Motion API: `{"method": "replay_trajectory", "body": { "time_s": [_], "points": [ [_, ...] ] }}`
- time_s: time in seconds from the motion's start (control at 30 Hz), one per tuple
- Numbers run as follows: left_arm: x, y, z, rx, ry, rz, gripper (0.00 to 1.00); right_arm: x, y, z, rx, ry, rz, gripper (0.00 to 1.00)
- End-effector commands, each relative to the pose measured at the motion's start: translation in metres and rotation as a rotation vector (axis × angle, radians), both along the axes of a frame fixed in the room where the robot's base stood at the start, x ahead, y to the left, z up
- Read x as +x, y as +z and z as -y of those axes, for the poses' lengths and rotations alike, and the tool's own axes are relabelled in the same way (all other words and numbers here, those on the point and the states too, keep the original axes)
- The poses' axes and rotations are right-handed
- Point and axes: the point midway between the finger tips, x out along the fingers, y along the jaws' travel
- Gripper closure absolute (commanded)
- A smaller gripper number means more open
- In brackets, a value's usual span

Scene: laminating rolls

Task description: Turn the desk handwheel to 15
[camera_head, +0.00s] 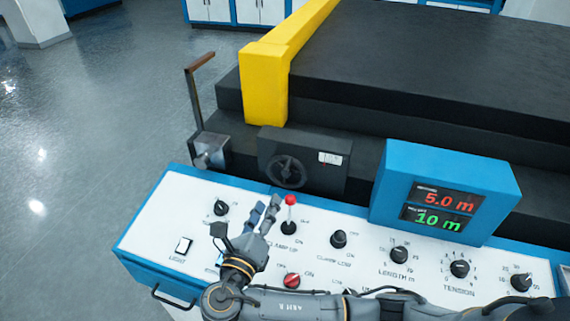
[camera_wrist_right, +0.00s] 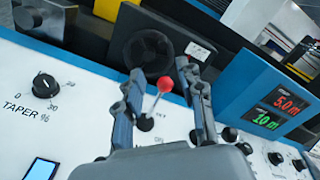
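The dark desk handwheel (camera_head: 287,171) is on the front of a black box behind the control desk; it also shows in the right wrist view (camera_wrist_right: 146,55). A small white scale window (camera_head: 330,158) sits to its right, also in the wrist view (camera_wrist_right: 197,50); its reading is too small to tell. My right gripper (camera_head: 268,204) is over the desk, in front of and below the wheel, with its fingers apart (camera_wrist_right: 160,69) and not touching the wheel. The red-knobbed lever (camera_wrist_right: 165,86) shows between the fingers in the wrist view; contact cannot be told. My left gripper is not in view.
The white control desk (camera_head: 165,215) carries several knobs, a light switch (camera_head: 183,246) and the upright red-knobbed lever (camera_head: 290,201) close to my right fingers. A blue display box (camera_head: 390,187) reads 5.0 m and 10 m. A crank handle (camera_head: 200,85) stands at left.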

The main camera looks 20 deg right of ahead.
Motion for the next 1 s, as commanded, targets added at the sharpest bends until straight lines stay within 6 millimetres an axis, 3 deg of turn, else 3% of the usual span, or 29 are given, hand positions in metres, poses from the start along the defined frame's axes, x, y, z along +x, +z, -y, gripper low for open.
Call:
{"method": "replay_trajectory", "body": {
  "time_s": [0.17, 0.7, 1.0],
  "points": [
    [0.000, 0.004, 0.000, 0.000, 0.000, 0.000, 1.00, 0.003, 0.002, 0.008, -0.033, -0.019, -0.010, 0.62],
    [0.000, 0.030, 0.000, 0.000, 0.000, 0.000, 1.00, 0.085, 0.003, 0.074, -0.029, -0.017, -0.011, 0.62],
    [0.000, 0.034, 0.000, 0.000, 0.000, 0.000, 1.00, 0.103, 0.001, 0.087, -0.026, -0.015, -0.011, 0.62]
  ]
}}
